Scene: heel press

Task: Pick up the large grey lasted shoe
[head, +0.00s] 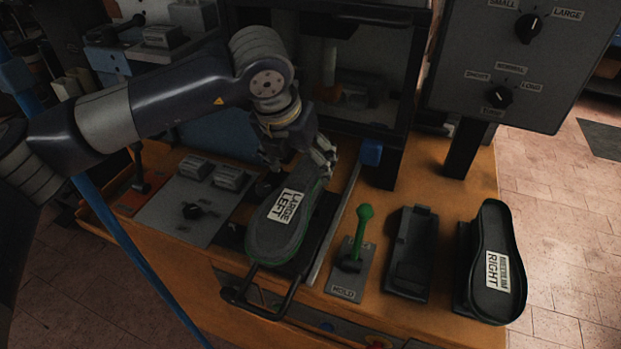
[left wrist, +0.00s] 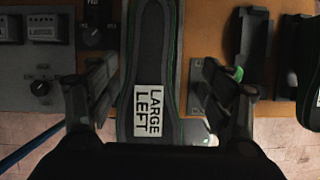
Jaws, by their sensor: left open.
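The large grey lasted shoe (head: 270,240) lies sole up in front of the press, with a white label reading LARGE LEFT. It also shows in the left wrist view (left wrist: 150,70), running up the middle between the fingers. My left gripper (head: 298,165) is at the far end of the shoe in the head view. In the left wrist view its two fingers (left wrist: 160,95) are spread wide, one on each side of the shoe, with gaps to it. The gripper holds nothing. My right gripper is not in view.
A green-knobbed HOLD lever (head: 362,228) stands close right of the shoe. Beyond it are an empty black holder (head: 409,252) and a second shoe labelled RIGHT (head: 492,250). A grey panel with knobs (head: 192,205) is at left. The press frame (head: 400,110) rises behind.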

